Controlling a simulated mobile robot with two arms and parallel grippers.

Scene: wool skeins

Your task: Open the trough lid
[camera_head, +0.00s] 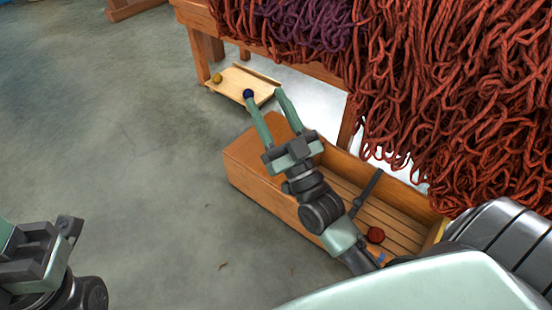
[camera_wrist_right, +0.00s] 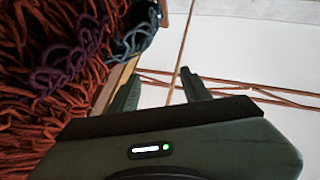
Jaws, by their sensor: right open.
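The wooden trough (camera_head: 246,182) stands on the floor at centre right in the head view. Its slatted inside shows on the right, with a dark red ball in it (camera_head: 376,235) and a dark grey bar across it (camera_head: 368,190). My right arm hides much of the middle, and I cannot make out a separate lid or its position. My right gripper (camera_head: 264,94) is open and empty, its fingers pointing past the trough's far left end; it also shows open in the right wrist view (camera_wrist_right: 160,88). My left gripper (camera_head: 38,248) is at the lower left, partly cut off.
Red and purple wool (camera_head: 440,80) hangs from a wooden frame (camera_head: 196,18) behind the trough. A small wooden tray (camera_head: 232,86) lies beyond my right fingertips, with a yellow ball (camera_head: 217,78) and a dark blue ball (camera_head: 249,93). The concrete floor at left is clear.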

